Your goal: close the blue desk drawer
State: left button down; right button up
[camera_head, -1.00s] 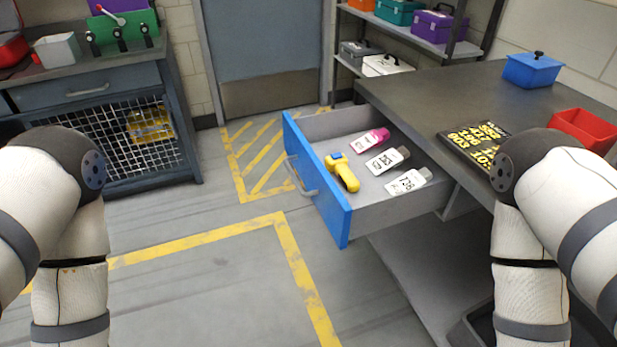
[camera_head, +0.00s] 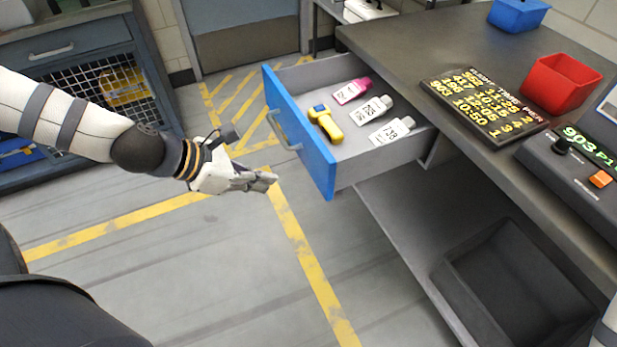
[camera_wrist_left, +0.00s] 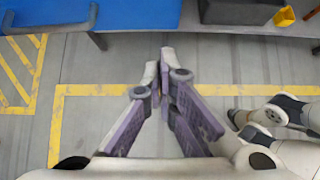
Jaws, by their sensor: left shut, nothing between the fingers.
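The blue-fronted drawer (camera_head: 303,137) is pulled out of the grey desk (camera_head: 420,50) in the head view. Its handle (camera_head: 283,130) faces left. Inside lie a yellow scanner-like tool (camera_head: 326,124) and several bottles with number labels, one with a pink cap (camera_head: 351,91). My left gripper (camera_head: 272,181) is shut and empty, in front of the drawer front and apart from it. In the left wrist view the fingers (camera_wrist_left: 166,55) meet at the tips, below the blue drawer front (camera_wrist_left: 140,14) and right of its handle (camera_wrist_left: 50,22). My right gripper is not in view.
A sign board (camera_head: 484,104), a red bin (camera_head: 561,83), a blue box (camera_head: 518,14) and a console (camera_head: 580,165) stand on the desk. A dark crate (camera_head: 515,290) sits below it. A cabinet (camera_head: 75,75) stands at the left. The floor before the drawer is clear.

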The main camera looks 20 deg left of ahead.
aim_at(320, 185)
pick_arm(q)
jog(key=shift+w+d+f+b, duration=0.55)
jog(key=shift+w+d+f, duration=0.3)
jog(key=shift+w+d, duration=0.25)
jog(key=shift+w+d+f+b, duration=0.55)
jog(key=shift+w+d+f, duration=0.35)
jog(key=shift+w, duration=0.3)
jog(key=shift+w+d+f+b, duration=0.55)
jog(key=shift+w+d+f, duration=0.35)
jog(key=shift+w, duration=0.25)
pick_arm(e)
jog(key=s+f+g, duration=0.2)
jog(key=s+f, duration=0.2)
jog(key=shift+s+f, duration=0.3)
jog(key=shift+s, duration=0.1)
pick_arm(q)
jog(key=shift+r, duration=0.1)
jog(key=shift+d, duration=0.1)
